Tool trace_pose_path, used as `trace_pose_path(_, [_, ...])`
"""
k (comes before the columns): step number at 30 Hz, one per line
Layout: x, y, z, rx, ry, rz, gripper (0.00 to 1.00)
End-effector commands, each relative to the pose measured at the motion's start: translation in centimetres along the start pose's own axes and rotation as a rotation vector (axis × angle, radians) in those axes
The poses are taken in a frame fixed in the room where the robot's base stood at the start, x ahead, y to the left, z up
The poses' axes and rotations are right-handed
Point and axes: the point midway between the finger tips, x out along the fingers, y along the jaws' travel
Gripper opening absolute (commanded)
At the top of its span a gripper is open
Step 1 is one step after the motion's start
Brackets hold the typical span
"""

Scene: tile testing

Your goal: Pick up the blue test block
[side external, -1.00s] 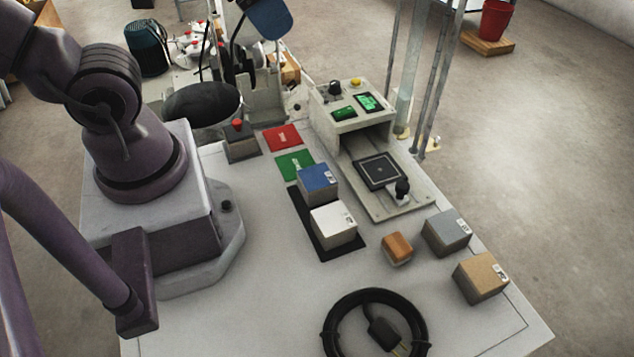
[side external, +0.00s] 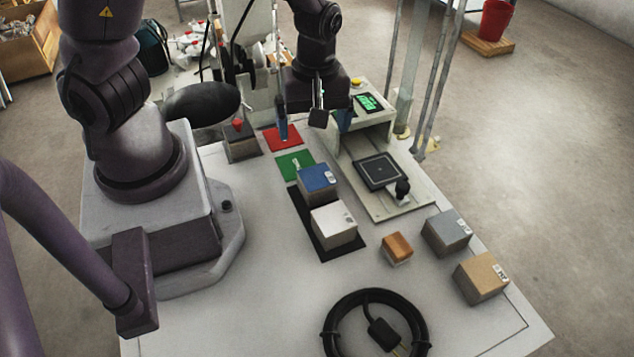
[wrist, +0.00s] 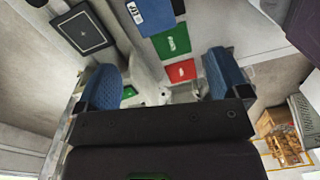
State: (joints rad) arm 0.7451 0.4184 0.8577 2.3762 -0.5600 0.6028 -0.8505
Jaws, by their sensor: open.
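The blue test block (side external: 317,178) is a box with a blue top and a white label. It rests at the far end of a black mat (side external: 304,215), beside the green card. It shows at the top of the wrist view (wrist: 152,15), partly cut off by the frame edge. My gripper (side external: 312,128) is open and empty, with blue finger pads. It hangs above the table beyond the block, near the red card and the testing machine. In the wrist view my gripper (wrist: 163,78) shows both fingers wide apart, with the block outside them.
A white block (side external: 333,225) stands close to the blue one on the mat. The testing machine (side external: 375,125) stands right of my gripper. Green (side external: 294,164) and red (side external: 283,139) cards lie flat. Orange (side external: 397,247), grey (side external: 446,231) and tan (side external: 481,277) blocks and a coiled cable (side external: 330,340) are nearer.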

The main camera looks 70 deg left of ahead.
Motion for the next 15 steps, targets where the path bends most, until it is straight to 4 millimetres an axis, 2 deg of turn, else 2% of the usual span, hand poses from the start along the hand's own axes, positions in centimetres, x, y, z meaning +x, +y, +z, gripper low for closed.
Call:
trace_pose_path(3, [-0.2,0.7,-0.2,-0.135,-0.001,0.041,0.94])
trace_pose_path(7, [0.4,0.8,-0.3,-0.185,0.003,0.045,0.94])
trace_pose_path(15, [5.0,0.8,-0.3,-0.189,0.002,0.038,0.94])
